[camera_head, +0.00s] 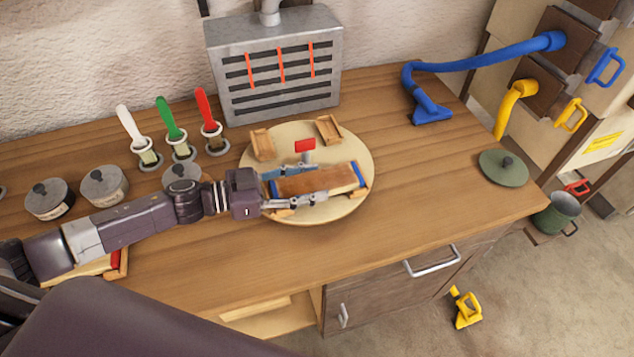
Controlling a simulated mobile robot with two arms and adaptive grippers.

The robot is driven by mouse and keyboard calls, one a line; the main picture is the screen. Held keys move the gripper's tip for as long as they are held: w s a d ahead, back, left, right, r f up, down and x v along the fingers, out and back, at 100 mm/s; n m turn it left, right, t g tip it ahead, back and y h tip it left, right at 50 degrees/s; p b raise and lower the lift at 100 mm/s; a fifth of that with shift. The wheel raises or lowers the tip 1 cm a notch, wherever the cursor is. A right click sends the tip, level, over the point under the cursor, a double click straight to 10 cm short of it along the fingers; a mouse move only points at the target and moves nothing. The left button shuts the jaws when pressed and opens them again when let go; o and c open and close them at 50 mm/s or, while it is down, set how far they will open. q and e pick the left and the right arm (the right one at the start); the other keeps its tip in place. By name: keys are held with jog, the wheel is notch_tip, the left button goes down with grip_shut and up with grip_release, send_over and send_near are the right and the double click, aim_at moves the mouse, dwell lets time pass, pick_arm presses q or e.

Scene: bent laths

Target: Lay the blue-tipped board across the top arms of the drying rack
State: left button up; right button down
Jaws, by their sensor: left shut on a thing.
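The blue-tipped board (318,180) is brown, with a blue band at each end. It lies or hovers over the right front part of a round pale turntable (300,217); I cannot tell whether it touches its supports. My left gripper (314,183) reaches in from the left and is shut on the board, one finger along each long side. The board's left end is partly hidden by the gripper. I cannot make out a drying rack with top arms in this view. My right gripper is not in view.
Wooden blocks (263,143) and a red marker (305,145) stand on the turntable. Brushes (170,120) and lidded pots (103,185) are at left. A slotted grey metal box (275,65) is behind. A blue hose (480,60) lies at right. The front right tabletop (420,200) is clear.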

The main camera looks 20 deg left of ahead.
aim_at(310, 183)
pick_arm(q)
jog(key=c, duration=0.3)
jog(key=shift+r, duration=0.1)
notch_tip(310, 183, up, 20)
jog(key=p, duration=0.2)
jog(key=s+d+m+g+h, duration=0.1)
jog(key=s+d+m+g, duration=0.1)
jog(key=s+d, duration=0.35)
jog(key=s+a+f+n+t+y, duration=0.1)
jog(key=s+a+f+n+t, duration=0.1)
jog(key=s+a+f, duration=0.2)
jog(key=a+f, duration=0.3)
jog(key=a, duration=0.2)
jog(key=shift+t, duration=0.3)
jog(key=shift+f, duration=0.25)
jog(key=shift+r, duration=0.1)
dwell(0.4)
dwell(0.5)
